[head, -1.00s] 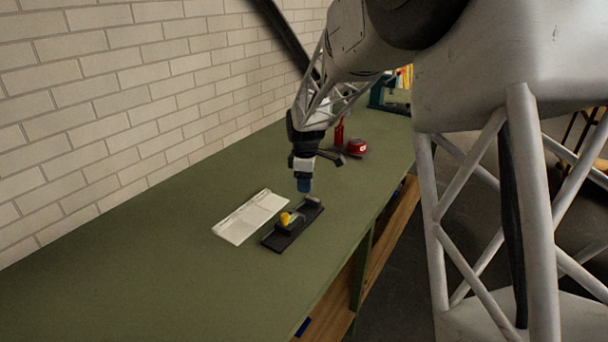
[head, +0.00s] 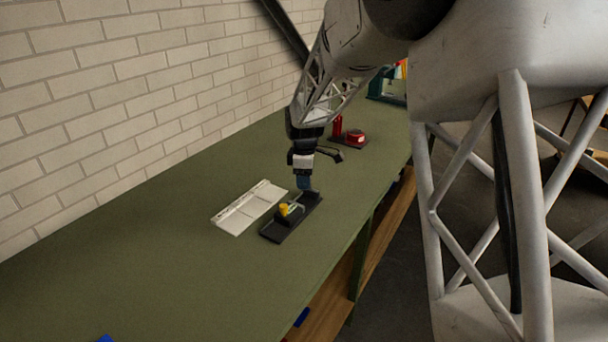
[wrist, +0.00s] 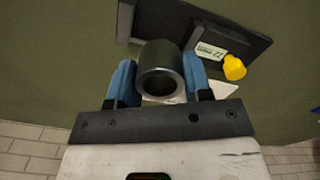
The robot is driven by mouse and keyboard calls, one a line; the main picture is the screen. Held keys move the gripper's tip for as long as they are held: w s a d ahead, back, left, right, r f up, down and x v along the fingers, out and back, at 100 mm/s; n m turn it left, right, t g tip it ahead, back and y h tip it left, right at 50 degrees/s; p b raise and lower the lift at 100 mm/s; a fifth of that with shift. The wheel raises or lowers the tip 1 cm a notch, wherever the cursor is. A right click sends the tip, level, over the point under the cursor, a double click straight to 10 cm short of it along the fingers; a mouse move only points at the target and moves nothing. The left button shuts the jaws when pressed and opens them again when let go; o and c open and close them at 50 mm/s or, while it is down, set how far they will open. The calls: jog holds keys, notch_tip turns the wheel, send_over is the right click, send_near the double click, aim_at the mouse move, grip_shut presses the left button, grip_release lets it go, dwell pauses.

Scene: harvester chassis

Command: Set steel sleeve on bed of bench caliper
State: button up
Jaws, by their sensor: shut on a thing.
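The steel sleeve (wrist: 161,78) is a short dark grey metal tube between the blue fingers of my gripper (wrist: 160,82) in the wrist view. My gripper is shut on it, with one finger on each side. In the head view my gripper (head: 305,184) hangs over the far end of the bench caliper (head: 277,231), a long black base with a yellow knob (head: 284,209). The wrist view shows the caliper (wrist: 225,28) just beyond the sleeve, with a label and the yellow knob (wrist: 234,67). In the head view the sleeve cannot be made out, and I cannot tell whether it touches the bed.
A pale flat tray or sheet (head: 240,213) lies left of the caliper on the green bench (head: 150,270). A red round item (head: 355,137) and a red bottle (head: 337,127) stand farther back. The brick wall runs along the left. The near bench is mostly clear.

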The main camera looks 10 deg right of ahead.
jog(key=shift+f, duration=1.45)
jog(key=shift+f, duration=1)
dwell(2.6)
jog(key=o, duration=1.1)
jog(key=shift+o, duration=0.2)
